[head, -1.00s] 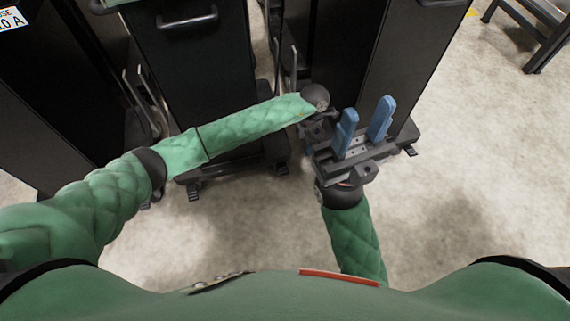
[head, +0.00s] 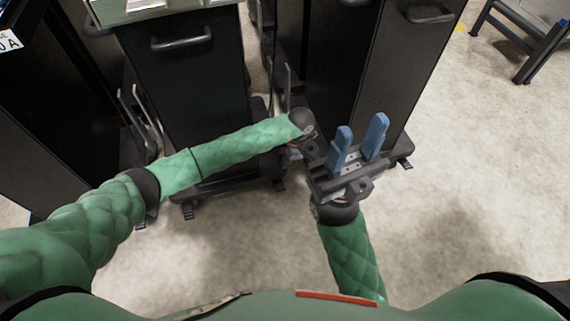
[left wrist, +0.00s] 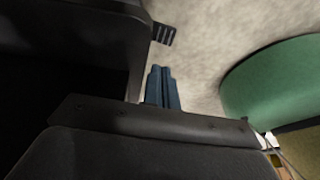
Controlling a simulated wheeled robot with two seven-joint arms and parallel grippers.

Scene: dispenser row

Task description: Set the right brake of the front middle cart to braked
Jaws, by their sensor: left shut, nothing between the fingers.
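The front middle cart (head: 185,90) is black with a bar handle, left of centre in the head view. Its right brake (head: 278,185) is a small dark pedal at the lower right corner, near the floor; its setting cannot be told. A ridged dark pedal, seemingly this brake (left wrist: 163,34), shows beyond my left fingertips in the left wrist view, apart from them. My right gripper (head: 359,138) is open and empty, fingers pointing up.
The middle cart's left brake (head: 188,211) shows at its lower left corner. Another dark cart (head: 405,75) stands to the right, behind my right gripper. More dark carts stand at the left. The pale floor (head: 470,200) is clear at the right; a bench is at the top right.

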